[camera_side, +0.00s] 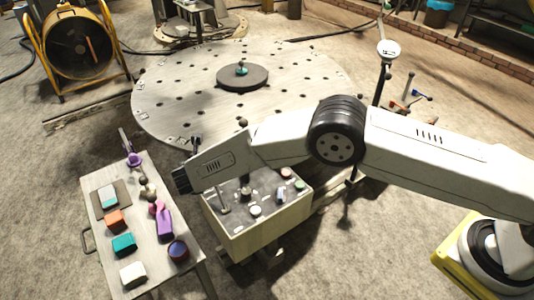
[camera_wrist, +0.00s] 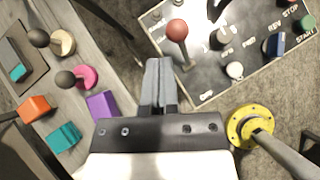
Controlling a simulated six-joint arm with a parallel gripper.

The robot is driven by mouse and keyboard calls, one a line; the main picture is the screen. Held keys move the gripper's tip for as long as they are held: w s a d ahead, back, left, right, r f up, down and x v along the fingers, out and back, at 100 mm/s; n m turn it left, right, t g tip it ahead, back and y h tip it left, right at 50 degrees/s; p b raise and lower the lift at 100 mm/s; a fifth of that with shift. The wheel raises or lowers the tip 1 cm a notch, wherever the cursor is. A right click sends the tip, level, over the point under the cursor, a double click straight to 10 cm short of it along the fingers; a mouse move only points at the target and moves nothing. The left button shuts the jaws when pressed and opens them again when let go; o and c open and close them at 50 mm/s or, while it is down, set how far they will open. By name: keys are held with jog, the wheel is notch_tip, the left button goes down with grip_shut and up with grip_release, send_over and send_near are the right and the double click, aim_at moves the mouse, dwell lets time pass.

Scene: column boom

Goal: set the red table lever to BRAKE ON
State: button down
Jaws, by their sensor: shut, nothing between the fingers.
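The red ball-topped lever (camera_wrist: 177,30) stands on the grey panel of the control box at the upper middle of the wrist view. Its thin stem runs down to the panel's near left part. The control box (camera_side: 262,238) is also in the side view, below my arm, where the red ball is not visible. My gripper (camera_wrist: 160,66) is shut and empty. In the wrist view its fingertips appear just below and left of the lever, apart from the red ball. In the side view my gripper (camera_side: 181,180) is over the box's left edge. I cannot read a BRAKE ON mark.
The panel also bears a dark knob (camera_wrist: 222,38), a blue switch (camera_wrist: 273,44) and a green START button (camera_wrist: 303,22). A side table (camera_side: 150,271) at left carries coloured blocks and ball-topped pieces. A large round perforated table (camera_side: 190,85) lies behind the box.

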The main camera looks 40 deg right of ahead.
notch_tip(320, 180, up, 6)
jog(key=a, duration=0.2)
jog(key=shift+s+r, duration=0.2)
dwell(0.3)
jog(key=s+d+r+m+g+y, duration=0.1)
jog(key=s+d+r+m, duration=0.15)
jog(key=d+m, duration=0.35)
jog(key=s+d+r+m+g, duration=0.2)
jog(key=s+d+m, duration=0.2)
jog(key=d, duration=0.3)
jog(key=s+d+r+m+g+y, duration=0.1)
jog(key=s+d+r+m, duration=0.2)
jog(key=d+m, duration=0.3)
jog(key=s+d+m, duration=0.4)
jog(key=s+m, duration=0.1)
jog(key=s, duration=0.1)
jog(key=s+d+r+m+y, duration=0.1)
jog(key=s+d+m, duration=0.3)
jog(key=s, duration=0.3)
jog(key=s+d+m+g+y, duration=0.1)
jog(key=s+d+m, duration=0.3)
jog(key=s, duration=0.3)
jog(key=shift+s+r+m, duration=0.25)
jog(key=shift+r+m, duration=0.05)
jog(key=shift+m, duration=0.5)
